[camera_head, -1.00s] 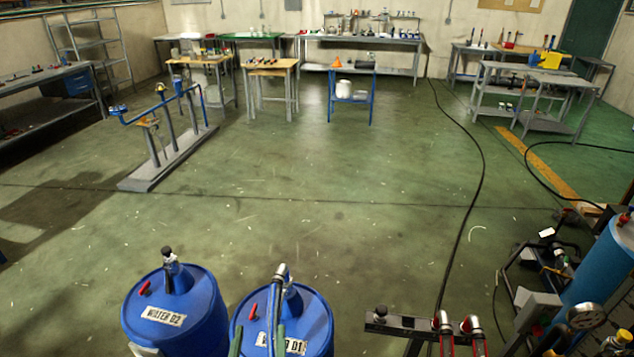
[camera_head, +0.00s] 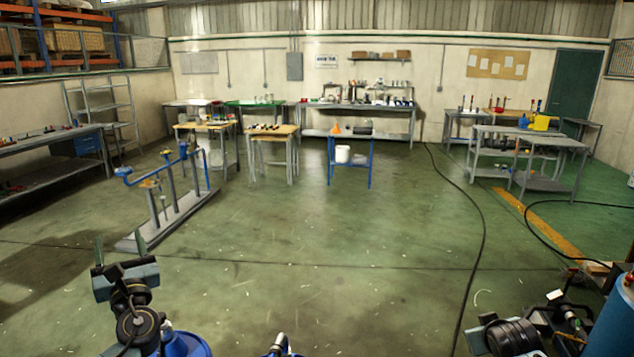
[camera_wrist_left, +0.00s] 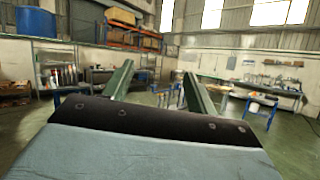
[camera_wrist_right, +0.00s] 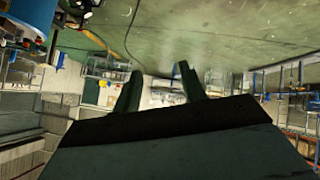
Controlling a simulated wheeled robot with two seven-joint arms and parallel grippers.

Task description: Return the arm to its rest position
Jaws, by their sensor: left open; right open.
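My left gripper (camera_head: 120,240) is raised at the lower left of the head view. Its two fingers point up and stand apart. In the left wrist view the same gripper (camera_wrist_left: 157,74) is open, with nothing between its green fingers. My right gripper (camera_wrist_right: 160,82) shows in the right wrist view, open and empty, with the room upside down there. I cannot make out the right gripper's fingers in the head view.
A blue drum (camera_head: 186,345) is partly hidden behind my left arm at the bottom edge. A blue cylinder (camera_head: 612,325) stands at the lower right. A grey stand with blue pipework (camera_head: 172,218) is at the left. The middle of the green floor (camera_head: 330,250) is clear, with a black cable (camera_head: 482,240) at the right.

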